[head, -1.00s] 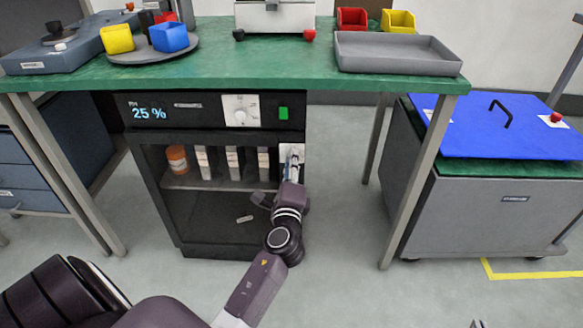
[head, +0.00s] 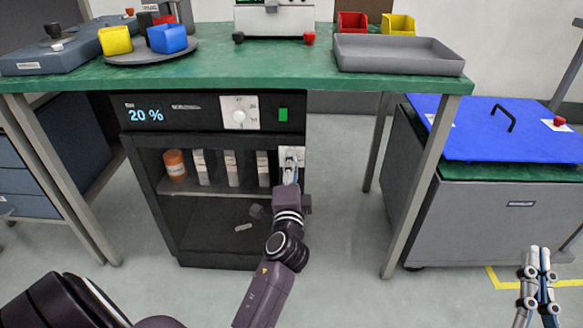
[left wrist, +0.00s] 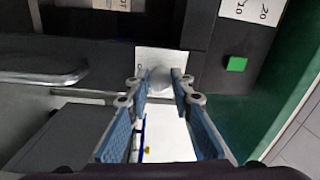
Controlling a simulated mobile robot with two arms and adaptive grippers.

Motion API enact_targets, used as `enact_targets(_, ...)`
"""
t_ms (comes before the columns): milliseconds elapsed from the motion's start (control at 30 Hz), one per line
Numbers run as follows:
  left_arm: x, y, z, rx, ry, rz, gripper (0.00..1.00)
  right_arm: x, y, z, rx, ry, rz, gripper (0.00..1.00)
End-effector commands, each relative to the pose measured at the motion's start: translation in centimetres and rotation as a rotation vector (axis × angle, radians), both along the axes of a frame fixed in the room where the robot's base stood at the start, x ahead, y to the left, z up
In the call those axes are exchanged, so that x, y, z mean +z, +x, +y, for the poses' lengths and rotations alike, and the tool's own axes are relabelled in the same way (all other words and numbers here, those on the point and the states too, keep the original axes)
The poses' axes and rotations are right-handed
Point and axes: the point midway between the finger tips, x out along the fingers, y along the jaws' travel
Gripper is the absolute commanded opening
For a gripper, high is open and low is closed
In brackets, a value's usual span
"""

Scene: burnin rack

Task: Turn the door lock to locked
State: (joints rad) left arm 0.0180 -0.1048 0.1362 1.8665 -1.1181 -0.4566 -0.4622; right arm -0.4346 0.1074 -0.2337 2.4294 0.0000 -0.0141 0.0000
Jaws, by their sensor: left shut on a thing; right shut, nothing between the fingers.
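The door lock is a small round grey knob (left wrist: 160,79) on a white plate, at the upper right of the dark cabinet's door. The lock plate (head: 298,154) also shows in the head view, partly hidden by my left gripper (head: 290,174). In the left wrist view my left gripper (left wrist: 157,82) has its two fingertips on either side of the knob and is shut on it. The plate's markings are too small to read, so I cannot tell the lock's position. My right gripper (head: 538,254) is shut and empty at the lower right, far from the cabinet.
The dark cabinet (head: 218,256) stands under the green table (head: 215,70). Its panel has a 20 % display (head: 145,115), a white dial (head: 239,115) and a green button (head: 283,115). An orange jar (head: 175,164) and several boxes stand inside. A blue-topped cart (head: 480,135) is at the right.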

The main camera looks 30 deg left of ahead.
Motion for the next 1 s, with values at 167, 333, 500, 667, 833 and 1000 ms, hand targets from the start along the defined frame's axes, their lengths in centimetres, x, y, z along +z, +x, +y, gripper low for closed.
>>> enact_targets(167,-0.1,0.0,0.0,0.001,-0.009,-0.003,0.00,0.2,-0.1,0.0,0.000,0.003,-0.008,0.00)
enact_targets(333,-0.1,0.0,0.0,0.001,-0.009,-0.003,0.00,0.2,-0.1,0.0,0.000,0.003,-0.008,0.00)
enact_targets(500,-0.1,0.0,0.0,0.001,-0.008,-0.002,0.31,0.2,-0.1,0.0,0.000,0.002,-0.008,0.00)
enact_targets(667,-0.1,0.0,0.0,0.001,-0.007,-0.003,0.39,0.1,0.0,0.0,0.000,0.002,-0.008,0.00)
enact_targets(833,0.0,0.0,0.0,0.001,-0.006,-0.002,0.39,0.2,-0.1,0.0,0.000,0.003,-0.008,0.00)
enact_targets(1000,1.2,0.0,0.1,0.002,-0.004,-0.007,0.39,0.2,-0.1,0.0,0.000,0.002,-0.008,0.00)
